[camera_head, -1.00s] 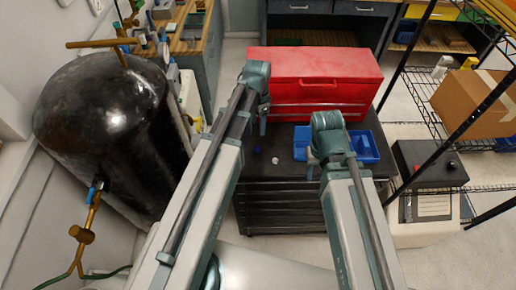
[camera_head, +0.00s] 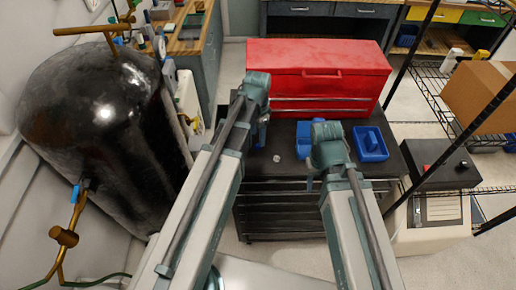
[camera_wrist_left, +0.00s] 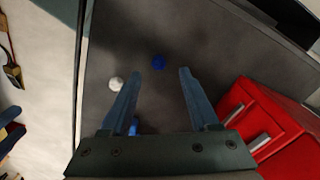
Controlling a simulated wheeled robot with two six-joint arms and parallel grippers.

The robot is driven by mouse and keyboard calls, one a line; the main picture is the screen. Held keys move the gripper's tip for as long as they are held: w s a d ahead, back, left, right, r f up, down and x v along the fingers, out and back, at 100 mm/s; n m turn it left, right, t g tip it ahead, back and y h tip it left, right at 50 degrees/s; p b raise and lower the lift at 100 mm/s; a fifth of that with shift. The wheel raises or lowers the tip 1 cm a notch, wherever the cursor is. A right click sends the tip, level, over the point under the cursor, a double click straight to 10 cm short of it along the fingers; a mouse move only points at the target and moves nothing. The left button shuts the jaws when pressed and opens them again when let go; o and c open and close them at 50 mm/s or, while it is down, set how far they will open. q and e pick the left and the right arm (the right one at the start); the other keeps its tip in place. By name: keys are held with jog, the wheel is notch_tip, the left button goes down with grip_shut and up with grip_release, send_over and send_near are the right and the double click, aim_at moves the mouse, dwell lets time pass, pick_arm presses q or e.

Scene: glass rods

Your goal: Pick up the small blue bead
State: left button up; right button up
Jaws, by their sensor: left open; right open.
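The small blue bead (camera_wrist_left: 158,62) lies on the dark tabletop (camera_wrist_left: 190,35) in the left wrist view, just past the fingertips and between their lines. In the head view I cannot make it out; my left gripper (camera_head: 262,135) seems to cover it. My left gripper is open and empty, pointing down above the tabletop, and its two fingers (camera_wrist_left: 160,76) show in the left wrist view. My right gripper (camera_head: 312,182) hangs near the front edge of the dark table (camera_head: 290,172), right of the left one; its fingers are mostly hidden by its wrist.
A white bead (camera_head: 276,158) lies near the blue one, and also shows in the left wrist view (camera_wrist_left: 116,84). Blue bins (camera_head: 370,143) stand at the right of the table. A red toolbox (camera_head: 320,65) fills its back. A black tank (camera_head: 95,120) stands at left.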

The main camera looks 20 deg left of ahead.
aim_at(258, 145)
pick_arm(q)
notch_tip(258, 145, down, 5)
jog(key=b, duration=0.4)
jog(key=shift+r, duration=0.2)
grip_shut()
